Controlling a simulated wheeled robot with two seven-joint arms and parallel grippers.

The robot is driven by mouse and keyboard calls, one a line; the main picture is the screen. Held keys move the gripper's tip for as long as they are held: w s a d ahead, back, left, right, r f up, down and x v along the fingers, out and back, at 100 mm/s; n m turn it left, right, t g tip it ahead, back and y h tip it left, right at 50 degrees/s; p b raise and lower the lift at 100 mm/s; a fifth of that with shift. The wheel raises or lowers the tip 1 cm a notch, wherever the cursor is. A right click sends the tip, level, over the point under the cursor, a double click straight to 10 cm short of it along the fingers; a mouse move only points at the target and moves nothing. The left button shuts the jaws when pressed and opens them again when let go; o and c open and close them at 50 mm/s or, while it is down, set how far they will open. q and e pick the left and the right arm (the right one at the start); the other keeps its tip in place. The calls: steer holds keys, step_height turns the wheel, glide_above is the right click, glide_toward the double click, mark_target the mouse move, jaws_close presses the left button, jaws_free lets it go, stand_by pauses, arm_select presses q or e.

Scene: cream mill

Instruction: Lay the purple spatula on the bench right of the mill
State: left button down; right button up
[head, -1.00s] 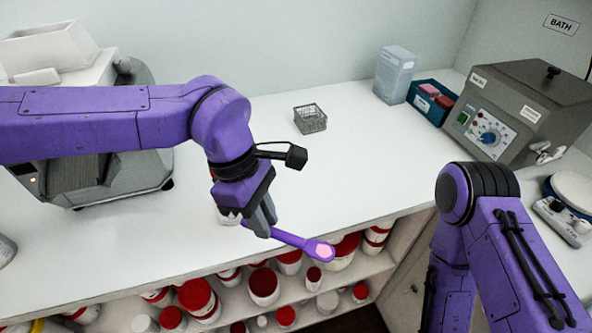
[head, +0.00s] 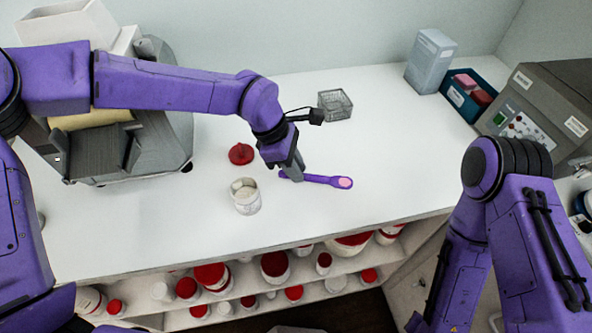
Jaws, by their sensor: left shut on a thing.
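The purple spatula (head: 326,180) has a pinkish patch on its wide end and points to the right. My left gripper (head: 292,174) is shut on its left end and holds it at or just above the white bench (head: 390,170); I cannot tell whether it touches. The mill (head: 150,130) is the grey machine at the left, partly hidden behind my left arm. The spatula is to the right of it. My right arm is at the right, and its gripper is out of view.
An open white jar (head: 246,198) and a red lid (head: 241,154) lie between mill and spatula. A wire basket (head: 335,104) stands behind. A grey-blue box (head: 430,60), a teal bin (head: 470,95) and a grey bath unit (head: 540,110) are at the right. Shelves below hold several red-lidded jars.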

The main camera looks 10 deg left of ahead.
arm_select(q)
step_height(320, 180, down, 3)
steer(key=shift+w, duration=0.15)
steer(key=shift+w+f, duration=0.1)
steer(key=shift+f, duration=0.3)
steer(key=shift+f, duration=0.15)
steer(key=c, duration=1)
jaws_free()
steer(key=shift+c, duration=0.2)
steer(key=shift+r, duration=0.35)
steer(key=b+v, duration=0.2)
steer(key=v, duration=0.9)
steer(key=shift+a+r, duration=0.2)
steer(key=shift+r, duration=0.15)
